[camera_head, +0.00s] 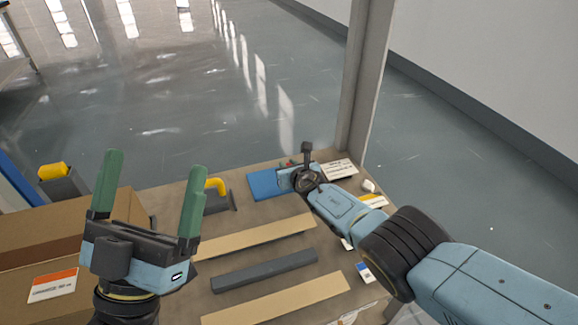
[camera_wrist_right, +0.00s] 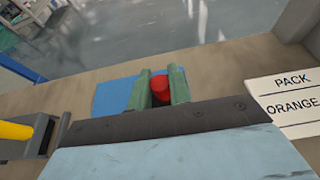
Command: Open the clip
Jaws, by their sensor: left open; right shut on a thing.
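A grey clip with a bent yellow handle (camera_head: 215,186) stands on the table between my two grippers in the head view. Its yellow handle (camera_wrist_right: 14,131) also shows at the left edge of the right wrist view. My right gripper (camera_wrist_right: 161,90) is shut on a small red piece (camera_wrist_right: 160,88), above or at a blue pad (camera_wrist_right: 112,94); contact with the pad cannot be told. In the head view, my right gripper (camera_head: 288,165) is at the table's far side, right of the clip. My left gripper (camera_head: 150,190) is raised, open and empty, left of the clip.
The blue pad (camera_head: 263,186) lies near the table's far edge. Light strips and a dark bar (camera_head: 264,270) lie across the table. A cardboard box (camera_head: 45,235) is at left. A second yellow-topped grey block (camera_head: 53,172) stands behind it. A post (camera_head: 362,90) rises at the far right.

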